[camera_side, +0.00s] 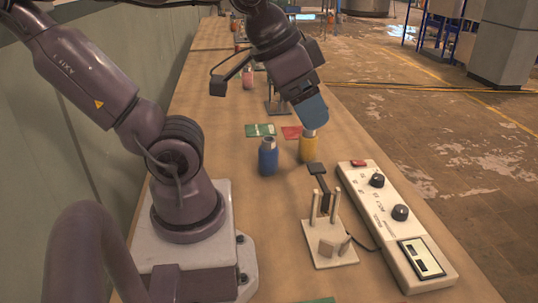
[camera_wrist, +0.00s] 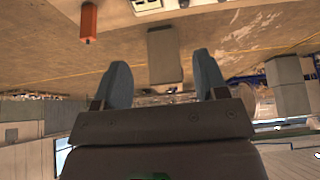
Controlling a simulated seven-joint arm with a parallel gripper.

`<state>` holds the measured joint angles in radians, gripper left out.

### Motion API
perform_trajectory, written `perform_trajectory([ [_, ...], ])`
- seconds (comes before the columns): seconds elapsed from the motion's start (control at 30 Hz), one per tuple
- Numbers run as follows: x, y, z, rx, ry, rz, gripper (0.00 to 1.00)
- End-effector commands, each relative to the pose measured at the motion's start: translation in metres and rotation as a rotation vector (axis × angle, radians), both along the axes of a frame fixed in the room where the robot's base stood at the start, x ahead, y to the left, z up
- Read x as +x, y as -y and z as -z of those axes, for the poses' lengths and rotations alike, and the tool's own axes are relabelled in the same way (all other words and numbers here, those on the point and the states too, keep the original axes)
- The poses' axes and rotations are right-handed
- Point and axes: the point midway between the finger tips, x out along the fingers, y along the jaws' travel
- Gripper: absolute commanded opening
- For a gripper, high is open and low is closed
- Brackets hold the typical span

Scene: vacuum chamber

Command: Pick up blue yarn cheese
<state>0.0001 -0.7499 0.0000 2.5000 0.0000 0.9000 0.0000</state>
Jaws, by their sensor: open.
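The blue yarn cheese (camera_side: 268,158) stands upright on the wooden table, left of a yellow yarn cheese (camera_side: 308,150). My gripper (camera_side: 314,114) has blue fingers and hangs tilted above the yellow one, up and to the right of the blue one. In the side view it overlaps the yellow one's pale top, and I cannot tell whether they touch. In the wrist view my gripper (camera_wrist: 160,58) has its two fingers wide apart with nothing held between them. The blue yarn cheese does not show there.
A stand with two upright pegs (camera_side: 325,215) and a white control box (camera_side: 395,225) with black knobs are at the front right. A pink spool (camera_side: 248,78) stands farther back. A wall runs along the left.

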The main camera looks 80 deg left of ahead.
Motion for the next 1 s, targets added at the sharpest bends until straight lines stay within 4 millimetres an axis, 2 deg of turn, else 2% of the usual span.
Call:
perform_trajectory([
  [0.23,0.000,0.000,0.000,0.000,0.000,0.000,0.66],
  [0.33,0.000,0.000,0.000,0.000,0.000,0.000,0.89],
  [0.37,0.000,0.000,0.000,0.000,0.000,0.000,0.93],
  [0.67,0.001,-0.001,0.003,0.000,-0.013,-0.006,0.93],
  [0.77,0.004,-0.004,0.016,-0.002,-0.080,-0.018,0.93],
  [0.87,0.009,-0.010,0.040,0.000,-0.204,-0.038,0.93],
  [1.0,0.009,-0.035,0.084,0.082,-0.441,-0.045,0.93],
])
